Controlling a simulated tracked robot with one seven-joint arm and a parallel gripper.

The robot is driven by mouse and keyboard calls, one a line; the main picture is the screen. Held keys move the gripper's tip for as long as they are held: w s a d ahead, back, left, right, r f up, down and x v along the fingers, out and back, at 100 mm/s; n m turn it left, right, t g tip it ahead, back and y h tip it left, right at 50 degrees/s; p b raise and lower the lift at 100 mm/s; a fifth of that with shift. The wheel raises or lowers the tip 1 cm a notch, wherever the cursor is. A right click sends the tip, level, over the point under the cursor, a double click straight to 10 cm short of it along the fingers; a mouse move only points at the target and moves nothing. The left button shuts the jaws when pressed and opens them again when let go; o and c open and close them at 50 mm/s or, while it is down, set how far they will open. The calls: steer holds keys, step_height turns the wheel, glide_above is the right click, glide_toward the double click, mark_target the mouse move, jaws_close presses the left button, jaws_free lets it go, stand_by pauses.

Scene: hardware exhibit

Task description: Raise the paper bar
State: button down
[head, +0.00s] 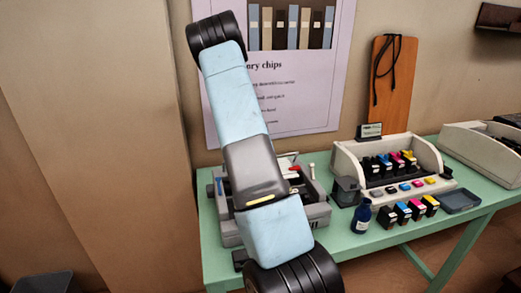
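A grey machine (318,212) stands on the left part of the green table. My own arm crosses in front of it and hides its middle. A small red part and some white parts show near its top. I cannot make out the paper bar; it may be behind my arm. My gripper is not in view; only my arm's light blue and grey links and black joints show.
A beige printer (432,160) with several ink cartridges stands to the right. Another beige machine (470,148) is at far right. A poster (320,90) hangs behind.

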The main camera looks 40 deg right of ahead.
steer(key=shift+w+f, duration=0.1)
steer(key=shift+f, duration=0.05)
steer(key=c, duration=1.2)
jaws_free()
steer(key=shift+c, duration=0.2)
